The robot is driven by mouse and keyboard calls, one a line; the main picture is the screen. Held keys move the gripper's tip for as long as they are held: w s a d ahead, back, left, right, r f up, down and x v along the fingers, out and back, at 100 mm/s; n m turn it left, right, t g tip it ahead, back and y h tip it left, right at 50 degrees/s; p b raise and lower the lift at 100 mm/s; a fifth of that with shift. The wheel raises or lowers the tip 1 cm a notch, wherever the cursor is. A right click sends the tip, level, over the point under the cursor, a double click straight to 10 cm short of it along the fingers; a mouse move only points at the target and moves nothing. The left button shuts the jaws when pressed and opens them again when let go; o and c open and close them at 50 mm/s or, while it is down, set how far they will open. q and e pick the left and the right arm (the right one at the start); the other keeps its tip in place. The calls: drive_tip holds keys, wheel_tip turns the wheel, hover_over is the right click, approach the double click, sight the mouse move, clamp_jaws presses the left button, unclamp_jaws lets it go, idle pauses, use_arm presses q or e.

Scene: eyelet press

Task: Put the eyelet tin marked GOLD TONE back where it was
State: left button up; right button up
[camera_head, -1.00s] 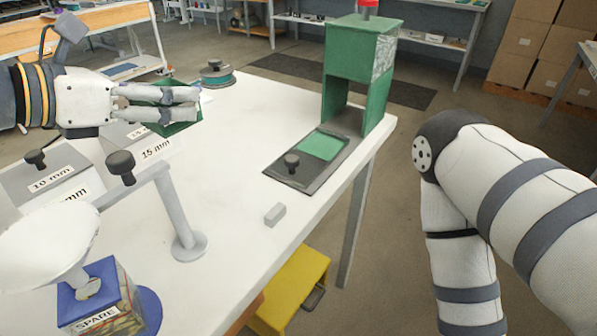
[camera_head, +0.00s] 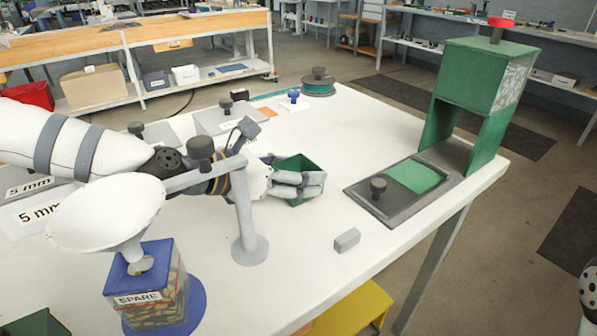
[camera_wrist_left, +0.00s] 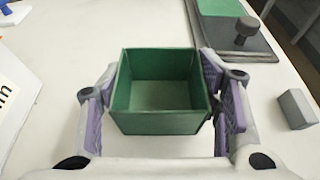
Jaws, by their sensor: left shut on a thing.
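My left gripper (camera_head: 308,184) is shut on an open-topped green tin (camera_head: 298,166), with a finger on either side of it. In the left wrist view the tin (camera_wrist_left: 158,122) looks empty and upright between the purple finger pads. No marking can be read on it, so I cannot tell whether it is the GOLD TONE one. It is over the white table, left of the press base; I cannot tell whether it touches the table. Part of another green box (camera_head: 36,325) shows at the bottom left corner.
The green press (camera_head: 485,80) stands right, with a dark base plate (camera_head: 385,212). A grey block (camera_head: 347,240) lies near the front edge. A grey stand (camera_head: 246,220) with a white funnel dish (camera_head: 105,210) above a SPARE box (camera_head: 145,295) is close left. A spool (camera_head: 318,84) sits behind.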

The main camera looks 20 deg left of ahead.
use_arm(q)
drive_tip(key=shift+r, duration=0.1)
drive_tip(key=o, duration=1.3)
drive_tip(key=shift+f, duration=0.2)
